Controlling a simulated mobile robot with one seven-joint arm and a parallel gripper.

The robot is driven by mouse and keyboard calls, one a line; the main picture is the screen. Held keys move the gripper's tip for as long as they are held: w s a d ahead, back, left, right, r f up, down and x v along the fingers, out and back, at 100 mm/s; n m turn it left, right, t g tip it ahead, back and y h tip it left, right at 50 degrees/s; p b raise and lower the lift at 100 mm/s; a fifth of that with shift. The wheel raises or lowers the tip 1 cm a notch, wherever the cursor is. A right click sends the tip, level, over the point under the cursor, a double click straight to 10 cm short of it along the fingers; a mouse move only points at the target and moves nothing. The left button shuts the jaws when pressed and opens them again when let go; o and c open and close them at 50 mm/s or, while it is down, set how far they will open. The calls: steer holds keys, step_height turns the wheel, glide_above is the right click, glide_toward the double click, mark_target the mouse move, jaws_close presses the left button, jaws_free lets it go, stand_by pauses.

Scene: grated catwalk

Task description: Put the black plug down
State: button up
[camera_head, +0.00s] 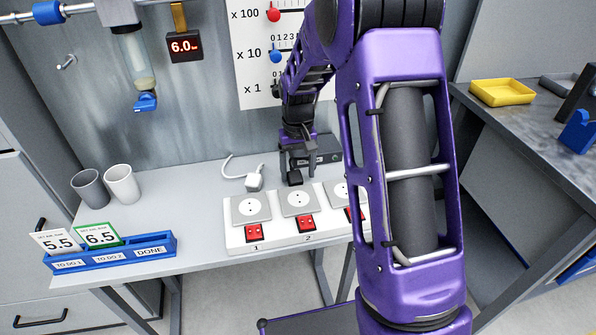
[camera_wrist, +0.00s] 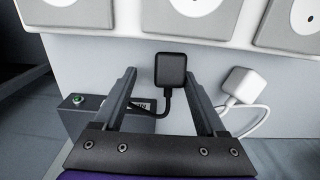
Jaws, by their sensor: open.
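The black plug (camera_head: 295,178) lies on the grey table just behind the socket board (camera_head: 240,237). In the wrist view the black plug (camera_wrist: 170,69) is in front of and between my open fingertips, apart from both, with its cable running back between the fingers. My gripper (camera_head: 298,160) is low over the table behind the board; in the wrist view its two fingers (camera_wrist: 158,75) are spread and hold nothing. The white plug (camera_head: 254,182) lies to the left of the black one, and in the wrist view the white plug (camera_wrist: 243,84) is to the right.
A dark box (camera_head: 325,150) with a green button (camera_wrist: 77,99) sits behind the gripper. Two cups (camera_head: 122,184) and a blue card holder (camera_head: 112,255) stand at the left. Bare table lies between the cups and the white plug.

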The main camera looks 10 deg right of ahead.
step_height(320, 180, up, 12)
steer(key=p, duration=0.1)
steer(key=shift+r+p, duration=0.25)
steer(key=shift+p, duration=0.15)
steer(key=shift+r, duration=0.1)
